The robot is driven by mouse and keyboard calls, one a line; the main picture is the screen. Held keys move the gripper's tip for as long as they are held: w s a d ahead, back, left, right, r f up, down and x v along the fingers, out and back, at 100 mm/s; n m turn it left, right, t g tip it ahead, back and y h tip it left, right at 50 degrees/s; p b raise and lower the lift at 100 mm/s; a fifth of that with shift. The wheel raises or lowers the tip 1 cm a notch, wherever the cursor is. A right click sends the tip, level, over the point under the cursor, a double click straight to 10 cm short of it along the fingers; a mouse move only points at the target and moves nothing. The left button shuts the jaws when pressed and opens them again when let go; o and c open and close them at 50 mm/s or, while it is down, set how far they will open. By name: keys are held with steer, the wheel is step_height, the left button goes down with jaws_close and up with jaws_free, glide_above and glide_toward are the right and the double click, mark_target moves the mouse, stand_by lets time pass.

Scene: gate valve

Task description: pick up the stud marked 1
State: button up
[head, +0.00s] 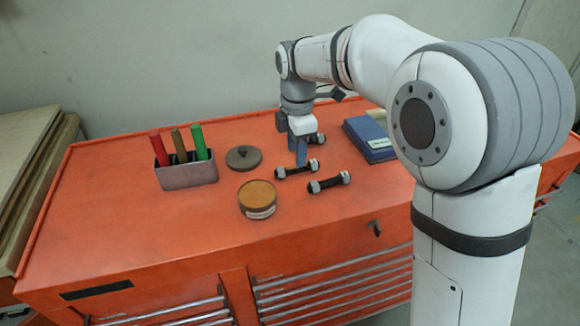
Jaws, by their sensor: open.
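Several dark studs with pale nuts at their ends lie on the orange cabinet top. One stud (296,170) lies just below my gripper in the picture, a second stud (329,183) lies nearer the front right, and a third stud (317,139) is partly hidden behind my gripper. The number marks are too small to read, so I cannot tell which is stud 1. My gripper (300,158) points down with its blue fingers open, close to the first stud. I cannot tell whether the fingers touch it.
The orange cabinet top (120,225) has free room at the left and front. A grey holder (187,175) carries red, brown and green sticks. A dark round lid (243,157) and a round tin (258,200) stand left of the studs; a blue box (368,138) is behind right.

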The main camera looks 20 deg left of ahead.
mark_target(296, 167)
step_height(296, 167, down, 5)
steer(key=shift+w+f, duration=0.1)
steer(key=shift+f, duration=0.05)
steer(key=shift+c, duration=0.3)
jaws_close()
stand_by(0.3)
